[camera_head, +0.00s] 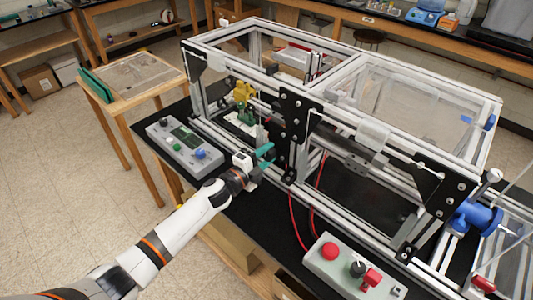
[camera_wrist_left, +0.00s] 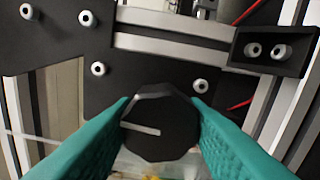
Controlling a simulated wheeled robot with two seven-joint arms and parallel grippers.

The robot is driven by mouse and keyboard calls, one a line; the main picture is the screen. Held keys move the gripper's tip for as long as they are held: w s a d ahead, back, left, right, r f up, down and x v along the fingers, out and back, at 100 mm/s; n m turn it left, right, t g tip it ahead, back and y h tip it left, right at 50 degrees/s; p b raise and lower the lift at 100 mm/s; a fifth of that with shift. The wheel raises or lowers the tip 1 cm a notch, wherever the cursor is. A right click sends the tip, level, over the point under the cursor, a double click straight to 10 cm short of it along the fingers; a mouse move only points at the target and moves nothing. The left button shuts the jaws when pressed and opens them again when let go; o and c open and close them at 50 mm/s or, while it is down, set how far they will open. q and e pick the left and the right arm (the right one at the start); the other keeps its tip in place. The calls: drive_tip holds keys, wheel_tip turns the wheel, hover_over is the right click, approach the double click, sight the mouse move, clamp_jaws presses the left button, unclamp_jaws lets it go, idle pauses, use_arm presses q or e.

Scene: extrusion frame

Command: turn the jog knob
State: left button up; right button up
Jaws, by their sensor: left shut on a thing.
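The jog knob (camera_wrist_left: 158,122) is black and faceted, with a pale pointer line, and shows in the left wrist view. My left gripper (camera_head: 266,157) reaches the front of the extrusion frame in the head view. Its teal fingers also show in the left wrist view (camera_wrist_left: 160,125), one on each side of the knob, shut on it. The pointer line lies nearly level, toward the left of the knob. In the head view I cannot make out the knob at the fingers. My right gripper is not in view.
The aluminium extrusion frame (camera_head: 341,72) with black plates stands close around the gripper. A grey control box (camera_head: 184,146) lies to its left. Another box (camera_head: 350,279) with red buttons lies at the front right. Red cables (camera_head: 294,218) hang near the gripper.

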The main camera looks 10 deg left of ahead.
use_arm(q)
drive_tip(key=shift+n, duration=0.5)
drive_tip(key=o, duration=1)
drive_tip(key=shift+c, duration=0.2)
drive_tip(key=b+v, duration=0.3)
drive_tip(key=v, duration=0.9)
